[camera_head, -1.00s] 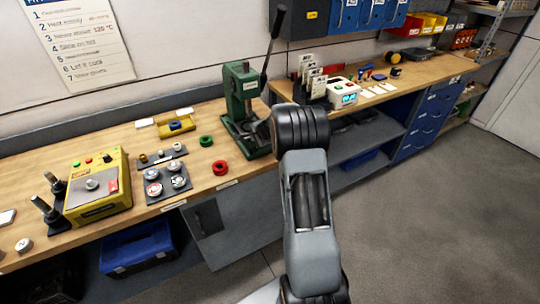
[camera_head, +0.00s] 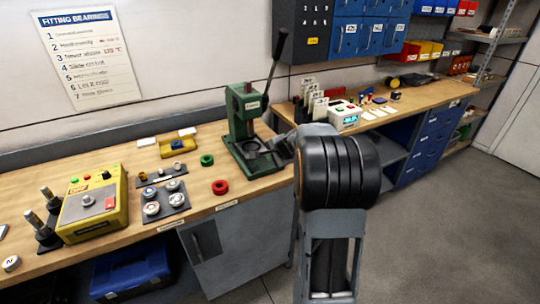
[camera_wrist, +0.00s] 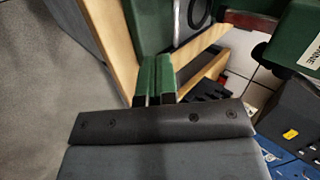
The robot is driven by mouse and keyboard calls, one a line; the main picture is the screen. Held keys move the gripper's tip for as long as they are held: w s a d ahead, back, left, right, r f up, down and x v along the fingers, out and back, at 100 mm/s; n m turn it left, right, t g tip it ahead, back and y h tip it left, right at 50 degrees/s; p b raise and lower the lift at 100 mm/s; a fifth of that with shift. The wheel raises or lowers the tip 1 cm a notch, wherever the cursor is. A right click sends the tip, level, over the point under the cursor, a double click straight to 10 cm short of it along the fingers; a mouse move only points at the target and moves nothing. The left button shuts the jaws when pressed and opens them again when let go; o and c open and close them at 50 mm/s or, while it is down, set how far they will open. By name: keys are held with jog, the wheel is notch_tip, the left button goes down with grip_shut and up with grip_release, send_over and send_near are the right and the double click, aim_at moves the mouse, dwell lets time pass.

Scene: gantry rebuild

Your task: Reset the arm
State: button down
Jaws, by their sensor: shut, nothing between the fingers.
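My gripper (camera_wrist: 155,82) shows in the wrist view, its two green-padded fingers together with nothing between them. It is near the front edge of the wooden workbench (camera_wrist: 110,35), close to the green press (camera_wrist: 300,35). In the head view my arm rises in the right middle, in front of the bench, and its black joint hides part of the bench behind it.
On the bench (camera_head: 250,192) are a yellow heater box (camera_head: 92,208), a dark tray of bearings (camera_head: 165,205), a red ring (camera_head: 220,187), a green ring (camera_head: 207,160) and a white device with a display (camera_head: 345,117). Grey floor (camera_head: 440,220) at the right is clear.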

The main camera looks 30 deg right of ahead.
jog(key=s+a+r+n+g, duration=0.1)
jog(key=s+a+n+g, duration=0.1)
jog(key=s+a+n, duration=0.6)
jog(key=s+a+r+n+g, duration=0.1)
jog(key=s+a+n+g, duration=0.2)
jog(key=s+a+n, duration=0.6)
jog(key=s+a, duration=0.3)
jog(key=s, duration=0.4)
jog(key=shift+s+h, duration=0.3)
jog(key=shift+s, duration=0.1)
